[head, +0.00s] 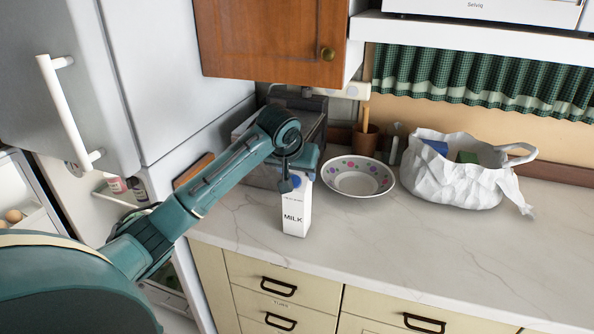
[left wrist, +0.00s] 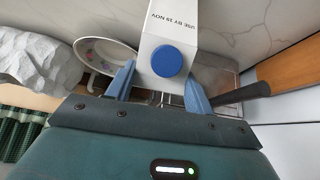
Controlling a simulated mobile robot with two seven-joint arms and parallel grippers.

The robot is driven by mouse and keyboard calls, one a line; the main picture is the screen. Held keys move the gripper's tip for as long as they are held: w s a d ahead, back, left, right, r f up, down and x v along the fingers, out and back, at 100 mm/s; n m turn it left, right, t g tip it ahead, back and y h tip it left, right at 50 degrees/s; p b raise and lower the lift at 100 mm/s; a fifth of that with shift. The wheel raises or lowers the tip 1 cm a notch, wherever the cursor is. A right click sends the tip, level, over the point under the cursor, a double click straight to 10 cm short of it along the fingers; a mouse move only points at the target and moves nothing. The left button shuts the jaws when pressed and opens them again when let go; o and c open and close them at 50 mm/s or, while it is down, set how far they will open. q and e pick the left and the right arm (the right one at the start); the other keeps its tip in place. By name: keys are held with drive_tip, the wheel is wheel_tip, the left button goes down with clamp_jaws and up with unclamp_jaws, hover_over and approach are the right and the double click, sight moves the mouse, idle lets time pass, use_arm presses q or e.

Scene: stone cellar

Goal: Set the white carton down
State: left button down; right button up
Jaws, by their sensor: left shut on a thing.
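The white milk carton (head: 296,212) is upright over the marble counter (head: 400,243), close to its front edge. My left gripper (head: 297,175) is shut on the carton's upper part. In the left wrist view, the carton (left wrist: 172,24) shows its blue cap and lies between the two blue fingers of my left gripper (left wrist: 160,80). The carton's base appears at or very near the counter top; I cannot tell whether it touches. My right gripper is not in view.
A spotted bowl (head: 357,178) is just right of the carton. A white bag of goods (head: 450,185) stands farther right. A wooden cabinet (head: 265,40) hangs above. The counter's front right is clear. A fridge (head: 170,60) is at left.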

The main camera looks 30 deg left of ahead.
use_arm(q)
drive_tip(key=c, duration=0.6)
unclamp_jaws()
drive_tip(key=shift+f, duration=0.1)
drive_tip(key=shift+s+r, duration=0.1)
drive_tip(key=shift+r, duration=0.3)
drive_tip(key=b+v, duration=0.1)
drive_tip(key=v, duration=1)
drive_tip(key=shift+s+r, duration=0.15)
drive_tip(key=shift+r, duration=0.05)
